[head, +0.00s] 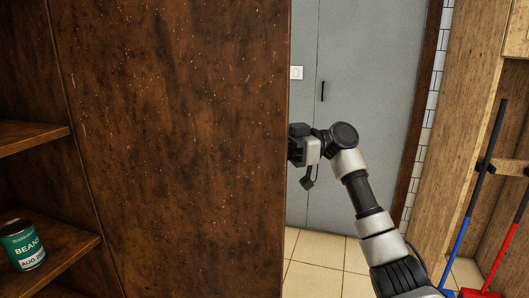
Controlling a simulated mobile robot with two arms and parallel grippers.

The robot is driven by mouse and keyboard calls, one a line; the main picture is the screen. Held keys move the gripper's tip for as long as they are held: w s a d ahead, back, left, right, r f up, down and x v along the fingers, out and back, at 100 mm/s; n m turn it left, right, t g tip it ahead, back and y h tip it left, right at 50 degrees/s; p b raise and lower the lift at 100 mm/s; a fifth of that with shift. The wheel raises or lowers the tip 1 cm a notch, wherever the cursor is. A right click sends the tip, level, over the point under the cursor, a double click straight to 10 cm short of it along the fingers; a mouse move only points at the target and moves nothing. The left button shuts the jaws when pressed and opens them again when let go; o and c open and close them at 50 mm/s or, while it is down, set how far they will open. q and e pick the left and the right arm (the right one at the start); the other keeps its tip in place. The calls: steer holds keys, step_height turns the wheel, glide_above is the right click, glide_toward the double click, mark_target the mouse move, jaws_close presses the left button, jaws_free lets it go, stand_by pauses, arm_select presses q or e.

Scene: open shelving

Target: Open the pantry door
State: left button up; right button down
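A large dark brown wooden panel (180,150) fills the left and middle of the head view, with shelves to its left. I cannot tell whether it is the pantry door or a side wall of the shelving. My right arm comes in from the lower right. My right gripper (296,148) is at the panel's right edge, about halfway up. Its fingertips are hidden or too small to read, so I cannot tell whether it touches or grips the edge. A grey door (370,100) with a dark vertical handle (322,91) stands shut behind. My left gripper is not in view.
A green bean can (22,245) stands on a lower left shelf (75,255). Blue-handled (478,190) and red-handled (510,238) tools stand in a wooden rack at right. Tiled floor (325,255) is clear below.

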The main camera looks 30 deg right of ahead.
steer(key=shift+w+f, duration=0.1)
steer(key=shift+w, duration=0.1)
steer(key=c, duration=1.2)
jaws_free()
steer(key=shift+w+a, duration=0.1)
steer(key=shift+a, duration=0.05)
steer(key=d, duration=0.3)
steer(key=s+d, duration=0.1)
steer(key=d, duration=0.7)
steer(key=shift+s, duration=0.25)
